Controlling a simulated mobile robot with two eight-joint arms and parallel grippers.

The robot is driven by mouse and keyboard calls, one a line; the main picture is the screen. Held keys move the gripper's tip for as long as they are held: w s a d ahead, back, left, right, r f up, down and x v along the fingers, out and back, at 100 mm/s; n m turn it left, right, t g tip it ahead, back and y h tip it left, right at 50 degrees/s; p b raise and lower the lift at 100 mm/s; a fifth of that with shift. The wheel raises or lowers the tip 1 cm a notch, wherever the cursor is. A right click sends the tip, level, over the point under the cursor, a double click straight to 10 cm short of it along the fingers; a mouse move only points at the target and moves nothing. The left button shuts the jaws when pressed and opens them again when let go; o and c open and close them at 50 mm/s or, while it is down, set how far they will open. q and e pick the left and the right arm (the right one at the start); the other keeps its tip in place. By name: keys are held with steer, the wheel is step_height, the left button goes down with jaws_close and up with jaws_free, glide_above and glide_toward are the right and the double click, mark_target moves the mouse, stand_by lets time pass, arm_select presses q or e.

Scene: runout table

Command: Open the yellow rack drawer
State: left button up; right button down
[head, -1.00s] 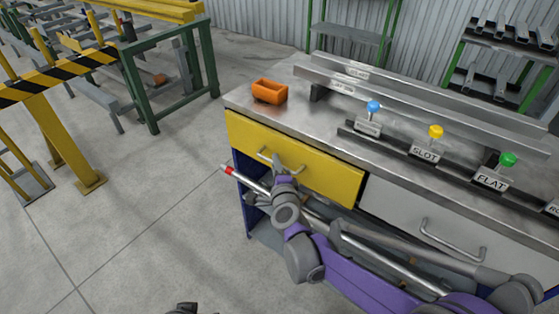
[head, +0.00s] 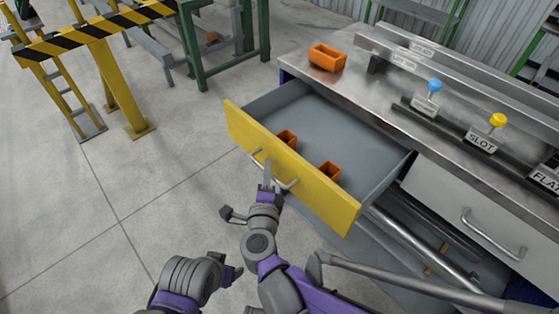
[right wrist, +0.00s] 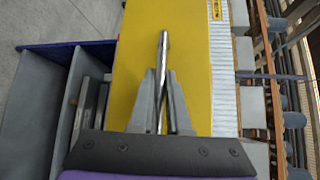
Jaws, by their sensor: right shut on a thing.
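The yellow rack drawer (head: 315,192) is pulled well out of the bench. Its grey inside shows, with two small orange bins (head: 287,139) (head: 328,173) in it. My right gripper (head: 268,180) is shut on the drawer's metal bar handle (head: 288,184), in front of the yellow face. In the right wrist view, my two fingers (right wrist: 162,98) close on the handle (right wrist: 163,50), with the yellow front (right wrist: 195,80) behind it. My left gripper (head: 234,271) is low in the head view, apart from the drawer; its jaws do not show clearly.
The steel bench top (head: 385,98) carries an orange bin (head: 327,57) and knobs with labels. A closed grey drawer (head: 465,210) is to the right. A yellow-black barrier (head: 95,35) stands at the left. The floor (head: 150,190) left of the drawer is clear.

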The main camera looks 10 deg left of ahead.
steer(key=shift+s+a, duration=0.35)
steer(key=shift+s, duration=0.05)
steer(key=c, duration=0.9)
jaws_free()
